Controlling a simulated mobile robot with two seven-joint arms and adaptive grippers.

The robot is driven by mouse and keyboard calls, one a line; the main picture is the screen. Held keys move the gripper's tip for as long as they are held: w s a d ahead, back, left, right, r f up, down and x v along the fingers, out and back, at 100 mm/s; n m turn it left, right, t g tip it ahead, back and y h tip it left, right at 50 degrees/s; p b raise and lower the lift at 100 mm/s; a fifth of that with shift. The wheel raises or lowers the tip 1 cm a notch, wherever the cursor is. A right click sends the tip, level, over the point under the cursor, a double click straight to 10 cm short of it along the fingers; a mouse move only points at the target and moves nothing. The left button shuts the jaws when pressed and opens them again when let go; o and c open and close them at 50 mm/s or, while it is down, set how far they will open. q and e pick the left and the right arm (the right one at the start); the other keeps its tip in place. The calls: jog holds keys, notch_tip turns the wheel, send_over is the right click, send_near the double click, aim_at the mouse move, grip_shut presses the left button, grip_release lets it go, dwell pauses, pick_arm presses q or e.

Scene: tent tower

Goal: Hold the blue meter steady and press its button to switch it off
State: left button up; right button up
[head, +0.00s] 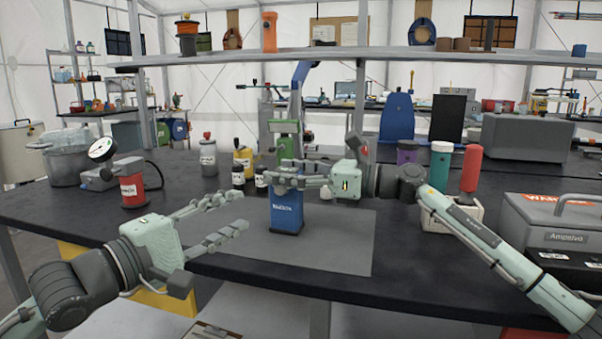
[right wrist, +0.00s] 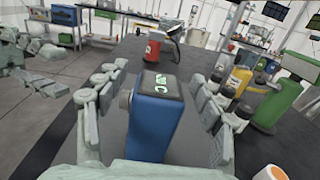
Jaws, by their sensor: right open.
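The blue meter (head: 286,214) stands upright on the grey mat in the middle of the table. In the right wrist view the meter (right wrist: 160,125) shows a dark top with a lit green display and a round grey knob on its left side. My right gripper (head: 270,180) is open at the meter's upper part, a finger on either side of it, with gaps showing in the wrist view. My left gripper (head: 241,210) is open and empty, left of the meter, its fingers pointing towards it. The meter's upper part is partly hidden by the right fingers in the head view.
A red canister with a gauge (head: 133,190) stands left on the dark table. Bottles (head: 243,160) and a green device (head: 285,142) stand behind the meter. A white bin (head: 450,215) and a grey case (head: 555,220) are at the right. The mat's front (head: 330,255) is clear.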

aim_at(273, 170)
jog(key=shift+x, duration=1.75)
grip_shut()
